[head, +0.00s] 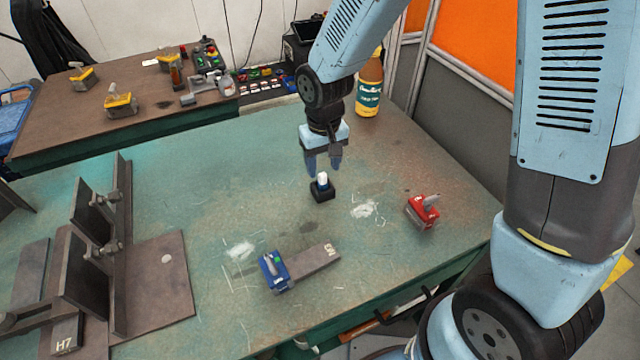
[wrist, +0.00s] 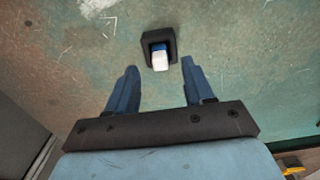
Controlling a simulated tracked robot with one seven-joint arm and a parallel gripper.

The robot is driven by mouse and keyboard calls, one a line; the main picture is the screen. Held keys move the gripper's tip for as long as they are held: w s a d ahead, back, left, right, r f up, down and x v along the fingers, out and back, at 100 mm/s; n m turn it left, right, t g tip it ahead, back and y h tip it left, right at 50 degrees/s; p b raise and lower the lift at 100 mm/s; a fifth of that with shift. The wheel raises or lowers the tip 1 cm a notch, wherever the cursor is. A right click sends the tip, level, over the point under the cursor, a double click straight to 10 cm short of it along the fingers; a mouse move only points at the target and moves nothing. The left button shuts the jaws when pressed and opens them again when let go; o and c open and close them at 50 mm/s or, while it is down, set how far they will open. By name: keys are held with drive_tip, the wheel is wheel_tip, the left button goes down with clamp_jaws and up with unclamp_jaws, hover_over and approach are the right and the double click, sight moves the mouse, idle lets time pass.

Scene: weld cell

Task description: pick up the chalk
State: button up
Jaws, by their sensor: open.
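The chalk (head: 323,177) is a short white piece with a blue part, standing upright in a small black holder (head: 322,192) on the green table. In the wrist view the chalk (wrist: 160,61) shows in its holder (wrist: 158,38), just beyond the fingertips and roughly midway between them. My gripper (head: 325,172) is above and close to the chalk, with its fingers pointing down. In the wrist view my gripper (wrist: 160,68) has its two blue fingers apart, with nothing held between them. The head view does not clearly show whether a finger touches the chalk.
A red clamp-like tool (head: 423,211) lies to the right and a blue one (head: 273,271) nearer the front, beside a metal plate (head: 316,258). A yellow bottle (head: 369,86) stands behind my gripper. A steel fixture (head: 120,260) fills the left. The table around the holder is clear.

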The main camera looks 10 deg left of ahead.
sight(323, 175)
drive_tip(key=shift+w+f, duration=0.1)
drive_tip(key=shift+f, duration=2.55)
clamp_jaws()
drive_tip(key=shift+r, duration=0.1)
